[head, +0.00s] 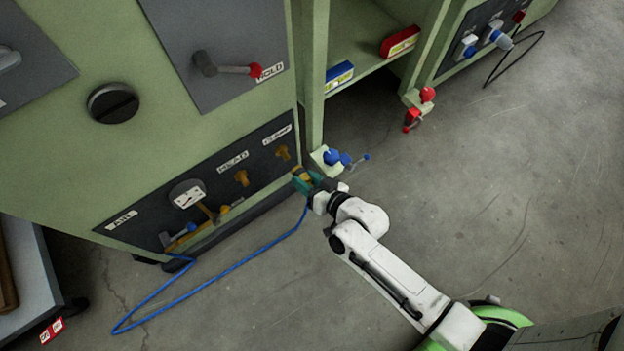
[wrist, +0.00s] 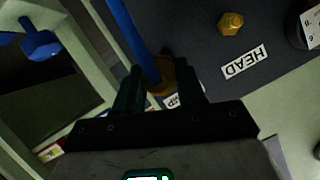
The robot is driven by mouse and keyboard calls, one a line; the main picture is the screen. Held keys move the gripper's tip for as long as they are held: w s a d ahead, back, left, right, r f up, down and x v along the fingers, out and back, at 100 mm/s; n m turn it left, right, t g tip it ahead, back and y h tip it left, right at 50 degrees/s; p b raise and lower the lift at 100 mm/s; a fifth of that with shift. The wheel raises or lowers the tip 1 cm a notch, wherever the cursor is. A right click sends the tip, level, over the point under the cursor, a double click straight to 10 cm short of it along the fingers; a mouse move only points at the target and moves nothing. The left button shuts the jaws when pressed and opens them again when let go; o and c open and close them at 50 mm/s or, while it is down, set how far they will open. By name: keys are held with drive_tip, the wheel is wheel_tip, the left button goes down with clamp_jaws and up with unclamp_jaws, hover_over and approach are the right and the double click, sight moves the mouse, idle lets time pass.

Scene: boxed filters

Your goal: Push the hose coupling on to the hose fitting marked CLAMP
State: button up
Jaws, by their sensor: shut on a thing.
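My gripper (head: 304,183) is shut on the brass hose coupling (head: 298,171), at the lower right of the dark panel. In the wrist view the coupling (wrist: 163,78) sits between the two dark green fingers (wrist: 160,92), with the blue hose (wrist: 138,35) leading away from it. The brass fitting marked CLAMP (head: 282,153) is just up and left of the coupling in the head view, and looks apart from it. In the wrist view the coupling and fingers hide that fitting and part of its label (wrist: 172,101).
The brass HEAD fitting (head: 241,178) and a gauge (head: 187,194) are to the left on the panel. The blue hose (head: 235,268) loops over the floor. A bracket with a blue-handled valve (head: 333,157) stands close to the right of my gripper. Floor to the right is clear.

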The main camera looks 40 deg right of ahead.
drive_tip(key=shift+w, duration=1.25)
drive_tip(key=shift+w+b, duration=0.6)
drive_tip(key=shift+w, duration=1.4)
idle(0.6)
drive_tip(key=o, duration=1.2)
drive_tip(key=p, duration=0.3)
approach(300, 168)
drive_tip(key=shift+x, duration=1)
